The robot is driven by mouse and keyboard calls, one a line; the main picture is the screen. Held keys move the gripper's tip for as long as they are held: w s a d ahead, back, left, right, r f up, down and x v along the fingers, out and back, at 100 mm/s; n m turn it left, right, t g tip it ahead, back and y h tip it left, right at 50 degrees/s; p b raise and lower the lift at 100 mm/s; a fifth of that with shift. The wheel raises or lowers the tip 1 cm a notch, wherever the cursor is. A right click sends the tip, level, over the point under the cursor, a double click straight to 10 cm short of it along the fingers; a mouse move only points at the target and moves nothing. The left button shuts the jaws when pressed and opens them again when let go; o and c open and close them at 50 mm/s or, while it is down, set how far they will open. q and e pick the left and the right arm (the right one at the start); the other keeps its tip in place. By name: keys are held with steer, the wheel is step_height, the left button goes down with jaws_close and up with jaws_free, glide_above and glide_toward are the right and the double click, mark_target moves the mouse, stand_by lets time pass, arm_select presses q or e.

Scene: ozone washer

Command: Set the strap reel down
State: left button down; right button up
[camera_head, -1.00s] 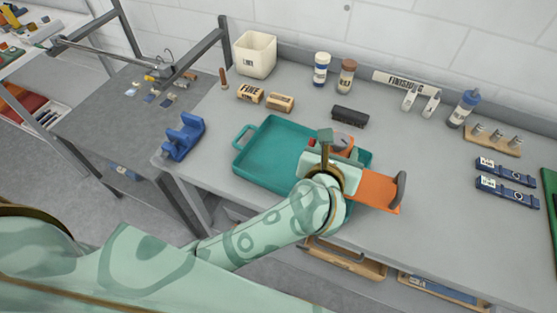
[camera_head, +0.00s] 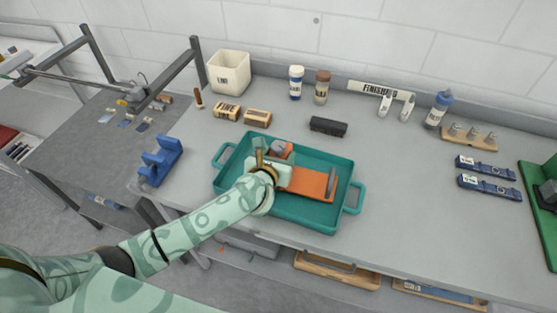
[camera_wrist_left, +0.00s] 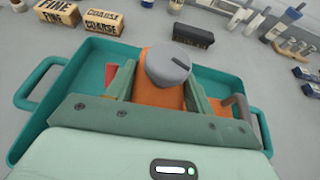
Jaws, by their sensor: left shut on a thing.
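The strap reel (camera_head: 312,182) is an orange body with a grey round cap and a dark grey handle at its right end. My left gripper (camera_head: 274,162) is shut on it, over the teal tray (camera_head: 347,205). In the left wrist view, the reel's grey cap (camera_wrist_left: 168,65) stands between the two green fingers, with orange below it. The reel lies within the tray's outline; whether its underside touches the tray floor is hidden. A small red patch shows beside the left finger. My right gripper is not in view.
Behind the tray are the FINE block (camera_head: 227,111), the COARSE block (camera_head: 257,118) and a black brush (camera_head: 328,126). A blue holder (camera_head: 160,160) stands left of the tray. The bench right of the tray is clear up to the blue straps (camera_head: 489,187).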

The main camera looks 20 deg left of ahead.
arm_select(q)
steer(key=shift+f, duration=0.75)
steer(key=shift+d, duration=0.1)
steer(key=shift+f, duration=0.2)
steer(key=c, duration=0.6)
jaws_free()
